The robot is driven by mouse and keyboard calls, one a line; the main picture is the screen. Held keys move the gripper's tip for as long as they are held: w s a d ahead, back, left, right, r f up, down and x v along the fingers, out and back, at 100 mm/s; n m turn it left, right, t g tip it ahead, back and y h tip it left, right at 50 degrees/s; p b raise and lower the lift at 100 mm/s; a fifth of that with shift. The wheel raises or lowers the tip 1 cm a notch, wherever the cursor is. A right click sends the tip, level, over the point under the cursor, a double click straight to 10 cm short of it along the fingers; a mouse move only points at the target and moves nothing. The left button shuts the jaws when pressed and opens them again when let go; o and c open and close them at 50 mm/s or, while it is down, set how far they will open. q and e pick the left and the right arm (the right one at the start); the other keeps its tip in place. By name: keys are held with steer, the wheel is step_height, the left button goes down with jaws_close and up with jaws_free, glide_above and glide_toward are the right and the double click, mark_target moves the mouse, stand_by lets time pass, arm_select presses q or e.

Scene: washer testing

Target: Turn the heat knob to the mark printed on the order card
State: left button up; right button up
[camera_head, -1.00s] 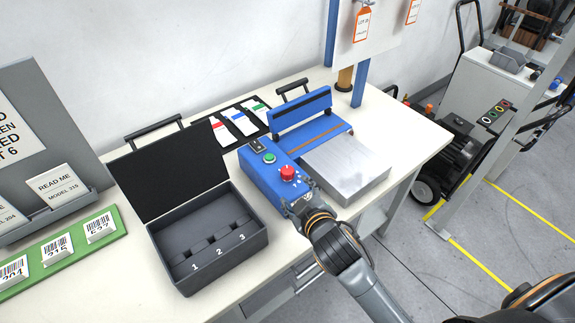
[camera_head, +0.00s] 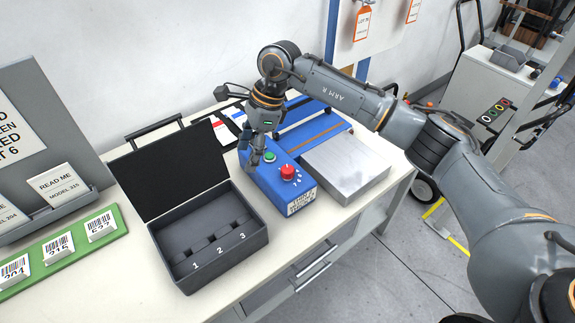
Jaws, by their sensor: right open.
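The red heat knob (camera_head: 288,172) sits on top of the blue control box (camera_head: 268,192) of the sealer-like machine, with white marks printed around it. A green button (camera_head: 269,157) is behind it. A small printed label (camera_head: 301,202) is on the box's front end. My right gripper (camera_head: 252,150) points down at the back end of the box, beside the green button and apart from the knob. It is open and holds nothing visible. I cannot tell which card is the order card. My left gripper is out of view.
An open black case (camera_head: 208,238) with numbered slots stands left of the box. A metal plate (camera_head: 346,168) lies to its right. A green rack (camera_head: 62,250) with barcode tags and a grey sign board (camera_head: 45,120) are at the left. My right arm spans the table's back right.

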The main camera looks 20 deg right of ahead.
mark_target(288, 169)
steer(key=w+d+r+h, duration=0.2)
steer(key=d+r+h, duration=0.15)
steer(key=d, duration=0.65)
steer(key=shift+h, duration=0.35)
step_height(288, 169, down, 13)
steer(key=p, duration=0.3)
steer(key=shift+a+r+p, duration=0.1)
steer(key=shift+p, duration=0.3)
steer(key=shift+f, duration=0.7)
steer(key=c, duration=1.2)
